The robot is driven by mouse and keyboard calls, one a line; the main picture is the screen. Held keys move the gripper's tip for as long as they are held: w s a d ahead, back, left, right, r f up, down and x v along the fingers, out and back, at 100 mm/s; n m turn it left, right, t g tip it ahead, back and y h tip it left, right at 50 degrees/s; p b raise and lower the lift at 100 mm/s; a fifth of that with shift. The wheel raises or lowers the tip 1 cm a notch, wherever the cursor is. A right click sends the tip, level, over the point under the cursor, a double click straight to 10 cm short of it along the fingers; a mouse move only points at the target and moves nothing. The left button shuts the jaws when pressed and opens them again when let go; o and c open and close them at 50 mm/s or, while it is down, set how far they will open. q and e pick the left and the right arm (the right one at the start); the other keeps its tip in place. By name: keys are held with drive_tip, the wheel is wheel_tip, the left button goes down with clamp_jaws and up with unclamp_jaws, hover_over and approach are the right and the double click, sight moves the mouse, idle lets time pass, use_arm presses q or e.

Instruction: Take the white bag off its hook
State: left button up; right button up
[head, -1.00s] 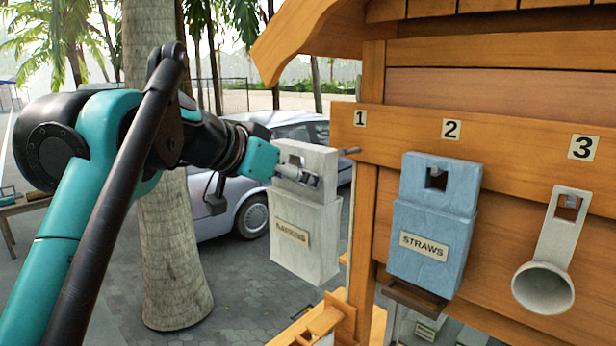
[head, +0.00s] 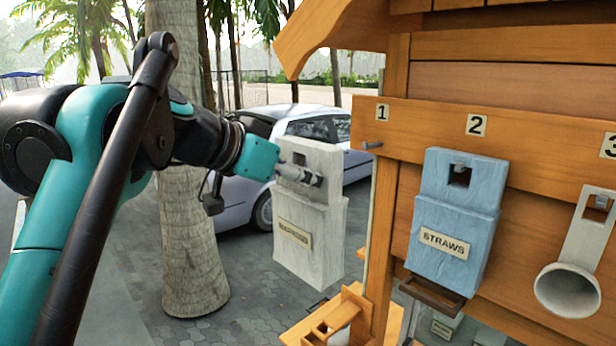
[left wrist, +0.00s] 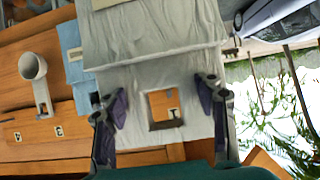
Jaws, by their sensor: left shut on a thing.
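The white bag (head: 309,256), with a label that seems to read NAPKINS, hangs upright in the air, held by my left gripper (head: 300,177) at its upper part, by the square hole. In the left wrist view the bag (left wrist: 150,40) fills the upper middle, with the fingers of the left gripper (left wrist: 163,108) on both sides of its holed top. The hook under number 1 (head: 371,145) is bare, and a gap separates it from the bag. My right gripper is in neither view.
A blue STRAWS holder (head: 458,205) hangs under number 2, and a white holder with a round cup (head: 567,291) hangs right of it on the wooden wall. A wooden post (head: 383,220) stands right of the bag. A palm trunk (head: 192,240) and a car (head: 240,190) are behind.

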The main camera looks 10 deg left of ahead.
use_arm(q)
drive_tip(key=shift+a, duration=0.1)
drive_tip(key=shift+s+a, duration=0.7)
drive_tip(key=shift+s, duration=0.35)
drive_tip(key=shift+s+a, duration=0.7)
drive_tip(key=shift+s, duration=0.3)
